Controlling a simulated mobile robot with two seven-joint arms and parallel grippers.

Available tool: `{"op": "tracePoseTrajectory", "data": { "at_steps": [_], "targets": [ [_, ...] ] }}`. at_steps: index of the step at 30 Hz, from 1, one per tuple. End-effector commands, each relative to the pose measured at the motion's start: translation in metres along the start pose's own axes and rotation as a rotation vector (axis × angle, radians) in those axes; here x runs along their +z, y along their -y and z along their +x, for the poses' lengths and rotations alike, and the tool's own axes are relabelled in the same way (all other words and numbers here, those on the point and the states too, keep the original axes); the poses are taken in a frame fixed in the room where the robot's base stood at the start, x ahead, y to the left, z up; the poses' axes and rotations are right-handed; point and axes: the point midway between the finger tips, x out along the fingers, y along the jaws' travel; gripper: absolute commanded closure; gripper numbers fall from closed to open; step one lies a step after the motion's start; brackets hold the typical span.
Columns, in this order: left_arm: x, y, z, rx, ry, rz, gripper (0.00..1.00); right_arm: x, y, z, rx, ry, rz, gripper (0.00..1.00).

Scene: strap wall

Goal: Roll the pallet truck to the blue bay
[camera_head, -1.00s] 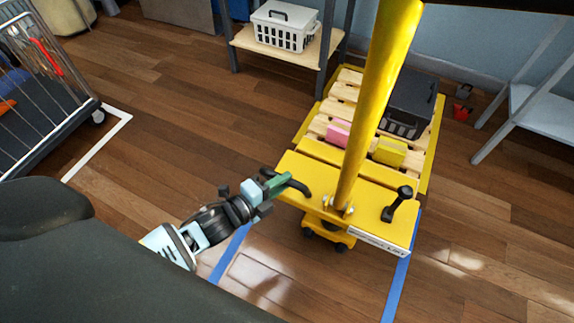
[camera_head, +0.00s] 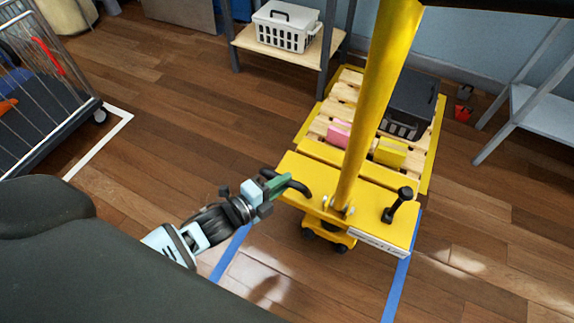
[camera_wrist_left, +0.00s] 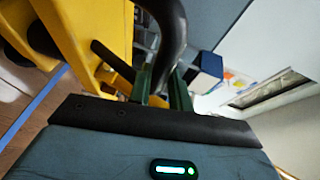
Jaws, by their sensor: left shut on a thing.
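The yellow pallet truck (camera_head: 310,176) stands in the middle right of the head view, with a thick yellow handle post (camera_head: 372,95) rising from it. It carries a wooden pallet (camera_head: 347,88) holding a dark crate, a pink block and a yellow block. Blue tape lines (camera_head: 229,254) on the floor run beside the truck's near end. My left gripper (camera_head: 275,184) is shut on the black curved handle (camera_head: 294,184) at the truck's left side. In the left wrist view the dark bar (camera_wrist_left: 168,40) passes between the green fingers (camera_wrist_left: 158,88). My right gripper is not in view.
A wire cage cart (camera_head: 45,95) stands at the left beside a white tape corner (camera_head: 118,118). A shelf with a white basket (camera_head: 285,27) is behind the truck. A grey shelf (camera_head: 545,115) stands at the right. Wooden floor between cart and truck is clear.

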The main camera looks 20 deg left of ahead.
Motion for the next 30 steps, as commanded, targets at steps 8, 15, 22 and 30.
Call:
{"op": "tracePoseTrajectory", "data": {
  "at_steps": [8,15,22,30],
  "targets": [
    [-0.006,-0.013,-0.002,0.027,-0.004,-0.008,0.66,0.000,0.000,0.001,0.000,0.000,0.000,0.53],
    [-0.004,-0.009,-0.001,0.019,-0.004,-0.005,0.59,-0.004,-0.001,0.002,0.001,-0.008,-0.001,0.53],
    [-0.003,-0.007,-0.007,0.016,-0.002,-0.004,0.59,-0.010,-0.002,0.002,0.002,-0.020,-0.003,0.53],
    [-0.004,-0.005,-0.047,0.017,-0.003,-0.003,0.59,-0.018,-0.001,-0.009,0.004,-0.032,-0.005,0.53]
  ]
}}
